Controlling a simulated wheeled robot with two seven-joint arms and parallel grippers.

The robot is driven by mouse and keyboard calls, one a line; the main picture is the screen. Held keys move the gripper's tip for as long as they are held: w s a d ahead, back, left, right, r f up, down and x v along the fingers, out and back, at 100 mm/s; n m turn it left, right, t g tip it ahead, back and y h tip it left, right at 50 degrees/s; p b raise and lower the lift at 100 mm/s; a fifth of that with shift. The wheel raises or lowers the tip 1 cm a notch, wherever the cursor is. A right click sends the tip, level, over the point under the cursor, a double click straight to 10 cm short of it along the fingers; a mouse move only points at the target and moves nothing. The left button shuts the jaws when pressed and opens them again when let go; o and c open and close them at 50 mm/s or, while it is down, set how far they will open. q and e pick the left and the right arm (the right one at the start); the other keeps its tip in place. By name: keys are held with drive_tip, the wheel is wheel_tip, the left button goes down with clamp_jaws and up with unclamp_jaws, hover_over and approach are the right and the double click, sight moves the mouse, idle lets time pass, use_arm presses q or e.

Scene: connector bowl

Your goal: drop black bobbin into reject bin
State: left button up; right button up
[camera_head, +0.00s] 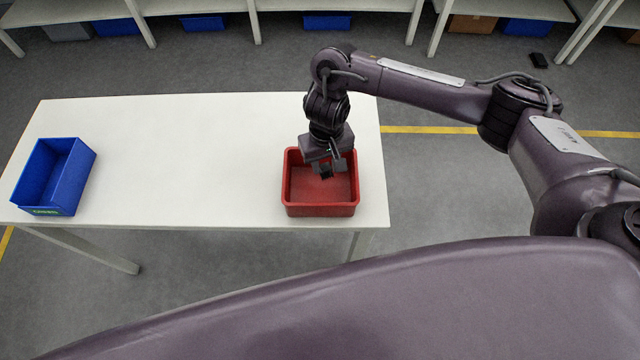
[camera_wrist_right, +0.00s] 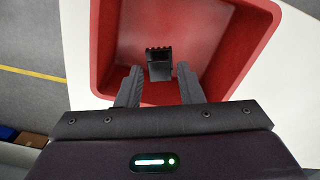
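The red bin (camera_head: 290,197) stands near the right end of the white table. My right gripper (camera_head: 332,168) points down into its opening, and its fingers (camera_wrist_right: 160,80) also show over the bin in the right wrist view. The fingers are apart. A small black piece with a ridged edge, the black bobbin (camera_wrist_right: 159,65), shows just beyond and between the fingertips, with narrow gaps on both sides. It is inside the bin's outline; I cannot tell whether it touches the bin floor. My left gripper is not in view.
A blue bin (camera_head: 50,180) with a green label stands at the table's left end. The white table (camera_head: 200,150) is clear between the bins. Shelves with boxes (camera_head: 327,21) line the back. A small dark item (camera_head: 538,60) lies on the floor.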

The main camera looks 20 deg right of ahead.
drive_tip(key=o, duration=0.3)
drive_tip(key=shift+r, duration=0.1)
wheel_tip(320, 180, up, 6)
drive_tip(key=shift+r+p, duration=0.2)
drive_tip(key=shift+p, duration=1)
drive_tip(key=shift+r, duration=0.55)
